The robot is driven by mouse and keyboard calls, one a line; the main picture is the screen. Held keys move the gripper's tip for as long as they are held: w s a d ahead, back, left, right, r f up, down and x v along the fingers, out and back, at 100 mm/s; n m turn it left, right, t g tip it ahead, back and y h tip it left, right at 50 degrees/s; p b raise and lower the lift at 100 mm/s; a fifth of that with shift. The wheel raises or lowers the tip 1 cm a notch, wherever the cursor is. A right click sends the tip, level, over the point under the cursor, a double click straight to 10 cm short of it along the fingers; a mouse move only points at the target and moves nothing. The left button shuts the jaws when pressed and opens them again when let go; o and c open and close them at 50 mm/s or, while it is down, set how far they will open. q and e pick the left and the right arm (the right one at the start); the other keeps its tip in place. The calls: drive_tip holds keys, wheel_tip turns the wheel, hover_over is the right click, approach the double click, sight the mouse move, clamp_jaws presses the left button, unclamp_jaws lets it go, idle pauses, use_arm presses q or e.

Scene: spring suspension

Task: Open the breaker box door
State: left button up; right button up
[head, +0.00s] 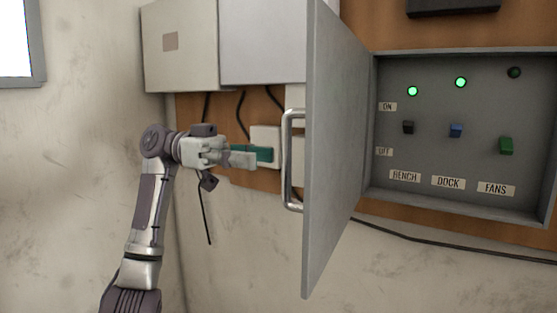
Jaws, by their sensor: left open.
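The breaker box (455,220) is on the wall at the right of the head view. Its grey door (335,130) stands swung well out from the box, hinged on the box's left side. A metal bar handle (287,160) shows at the left of the door. My left gripper (252,157) is open and empty, left of the handle and apart from it in the picture. Inside the box are a black switch (408,127), a blue switch (456,130) and a green switch (506,145). My right gripper is not in view.
Two grey wall boxes (180,45) (275,40) hang above my left gripper. Pale outlet boxes (264,138) and dark cables (400,236) are on the brown backboard. Two green lamps (412,91) (460,82) are lit; a third (514,72) is dark. Bare wall is below.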

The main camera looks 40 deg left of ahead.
use_arm(q)
drive_tip(key=a, duration=0.5)
drive_tip(key=shift+s+a, duration=0.2)
drive_tip(key=shift+s, duration=0.15)
drive_tip(key=shift+w, duration=0.1)
